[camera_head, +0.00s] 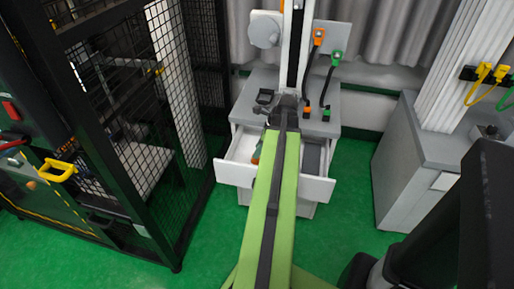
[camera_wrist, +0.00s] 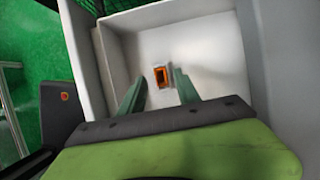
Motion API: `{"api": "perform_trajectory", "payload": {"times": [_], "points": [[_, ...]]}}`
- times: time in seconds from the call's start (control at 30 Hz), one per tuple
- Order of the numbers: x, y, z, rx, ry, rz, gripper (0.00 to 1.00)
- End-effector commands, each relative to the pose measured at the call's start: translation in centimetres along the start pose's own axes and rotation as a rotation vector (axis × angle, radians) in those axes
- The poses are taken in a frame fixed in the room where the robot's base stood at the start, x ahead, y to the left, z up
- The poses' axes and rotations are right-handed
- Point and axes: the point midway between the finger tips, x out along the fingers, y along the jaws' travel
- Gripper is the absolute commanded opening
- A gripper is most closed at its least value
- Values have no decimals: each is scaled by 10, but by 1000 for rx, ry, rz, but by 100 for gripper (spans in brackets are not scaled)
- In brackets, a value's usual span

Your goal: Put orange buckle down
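In the wrist view, the orange buckle (camera_wrist: 161,76) is a small orange rectangular piece with a pale edge. It appears to lie on the white floor of an open drawer (camera_wrist: 115,58). My gripper (camera_wrist: 155,88) points down into the drawer, its two green fingers apart on either side of the buckle. I see no clear contact between fingers and buckle. A small orange and dark-green patch (camera_head: 256,155) shows beside the arm.
The grey cabinet top (camera_head: 256,84) holds a small black device (camera_head: 265,96). A black mesh cage (camera_head: 110,110) stands left, another grey cabinet (camera_head: 410,165) right. Green floor lies between.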

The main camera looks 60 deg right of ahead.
Motion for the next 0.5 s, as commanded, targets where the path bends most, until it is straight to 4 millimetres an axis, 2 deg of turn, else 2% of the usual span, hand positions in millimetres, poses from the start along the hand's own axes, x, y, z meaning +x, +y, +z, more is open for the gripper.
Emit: {"api": "perform_trajectory", "payload": {"times": [0.03,0.3,0.4,0.5], "points": [[-21,0,4,1,0,0,39],[-83,0,4,0,0,-1,39],[-93,0,3,0,0,-1,39],[-95,0,1,0,0,0,39]]}}
